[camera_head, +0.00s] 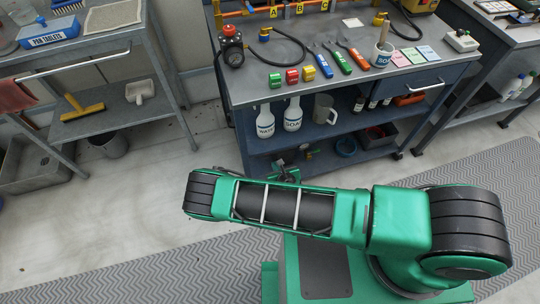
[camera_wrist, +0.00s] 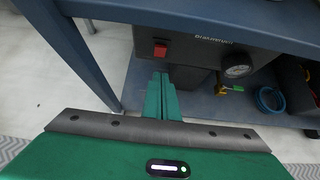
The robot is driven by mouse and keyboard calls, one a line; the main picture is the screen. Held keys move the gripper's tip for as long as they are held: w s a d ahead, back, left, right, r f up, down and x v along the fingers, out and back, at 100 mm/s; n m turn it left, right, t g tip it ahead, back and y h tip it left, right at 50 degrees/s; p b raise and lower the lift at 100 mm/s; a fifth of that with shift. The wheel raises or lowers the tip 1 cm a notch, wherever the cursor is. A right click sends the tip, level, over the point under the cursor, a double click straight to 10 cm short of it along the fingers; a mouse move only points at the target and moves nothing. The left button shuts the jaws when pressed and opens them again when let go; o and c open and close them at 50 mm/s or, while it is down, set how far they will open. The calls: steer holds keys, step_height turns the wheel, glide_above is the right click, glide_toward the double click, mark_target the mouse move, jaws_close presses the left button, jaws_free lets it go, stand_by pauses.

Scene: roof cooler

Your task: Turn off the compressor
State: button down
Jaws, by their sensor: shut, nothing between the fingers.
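In the wrist view, the compressor is a dark box (camera_wrist: 190,50) with pale lettering, under the blue workbench. A red switch (camera_wrist: 160,49) sits on its front face, at the left. A round black gauge (camera_wrist: 237,70) is at its right. My gripper (camera_wrist: 161,76) is shut and empty, its green fingertips just below the red switch in the picture. I cannot tell whether they touch the compressor. The switch's on or off position is too small to tell. In the head view, my arm and the bench hide most of the compressor and my fingertips.
The workbench top (camera_head: 250,95) overhangs the compressor, and a blue bench leg (camera_wrist: 75,45) stands close on the left. A blue coil (camera_wrist: 270,100) lies on the lower shelf to the right. White bottles (camera_head: 292,115) stand on the middle shelf.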

steer(key=w+a+f, duration=0.2)
steer(key=w+f, duration=0.1)
steer(key=w, duration=0.4)
steer(key=shift+w+a, duration=0.15)
steer(key=shift+w, duration=0.2)
